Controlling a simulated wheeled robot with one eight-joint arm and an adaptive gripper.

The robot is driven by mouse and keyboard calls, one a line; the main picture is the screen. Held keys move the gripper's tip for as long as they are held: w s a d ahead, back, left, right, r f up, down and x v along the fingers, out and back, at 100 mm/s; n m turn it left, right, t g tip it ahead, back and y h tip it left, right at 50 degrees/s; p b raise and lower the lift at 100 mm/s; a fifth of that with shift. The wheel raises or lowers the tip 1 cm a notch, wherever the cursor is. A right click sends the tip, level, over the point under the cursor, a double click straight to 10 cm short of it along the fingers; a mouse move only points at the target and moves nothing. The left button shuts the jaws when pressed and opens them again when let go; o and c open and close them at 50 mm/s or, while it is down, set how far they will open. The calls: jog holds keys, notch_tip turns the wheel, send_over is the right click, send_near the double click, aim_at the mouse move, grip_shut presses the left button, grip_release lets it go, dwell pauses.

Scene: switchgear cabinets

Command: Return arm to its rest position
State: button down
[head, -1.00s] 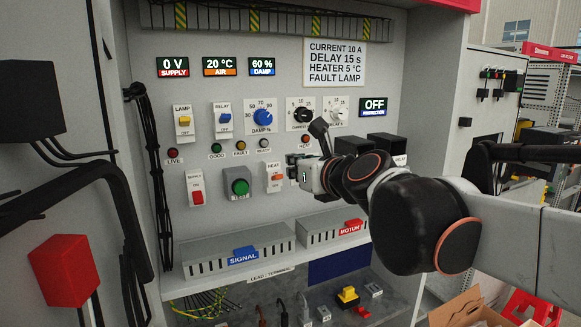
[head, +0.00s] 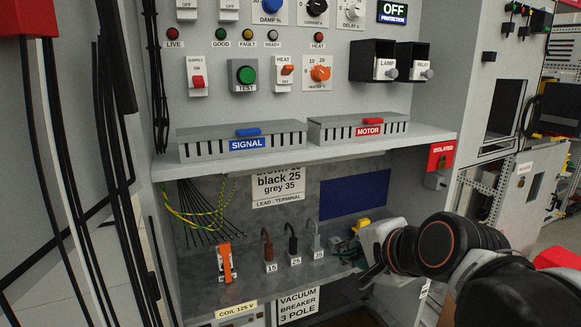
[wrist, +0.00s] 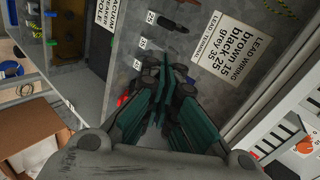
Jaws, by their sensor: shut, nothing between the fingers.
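My arm (head: 440,250) reaches in from the lower right of the head view. My gripper (head: 368,274) is at the right end of the lower bay, below the shelf, beside the grey lead and in front of a yellow part (head: 361,226). In the wrist view my gripper's dark teal fingers (wrist: 165,68) are together, with nothing seen between them. The fingers cover part of the bay floor, so any contact there cannot be told.
The shelf (head: 290,146) carries the SIGNAL (head: 247,144) and MOTOR (head: 368,131) trunking. Brown (head: 267,248), black (head: 292,240) and grey (head: 316,238) leads stand in the bay. An orange part (head: 226,262) is at left. An open carton (wrist: 28,140) shows at lower left in the wrist view.

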jog(key=s+d+f+n+g+h+b, duration=0.1)
jog(key=s+d+f+n+b, duration=0.2)
jog(key=f, duration=0.6)
jog(key=s+d+f+n+g+h+b, duration=0.1)
jog(key=s+d+f+n+b, duration=0.2)
jog(key=f, duration=0.7)
jog(key=s+d+f+n+g+h+b, duration=0.1)
jog(key=s+d+f+n+h+b, duration=0.1)
jog(key=s+f+n+b, duration=0.4)
notch_tip(320, 180, down, 4)
jog(key=d+b, duration=0.1)
jog(key=b, duration=0.2)
jog(key=shift+d+r, duration=0.15)
jog(key=shift+d, duration=0.1)
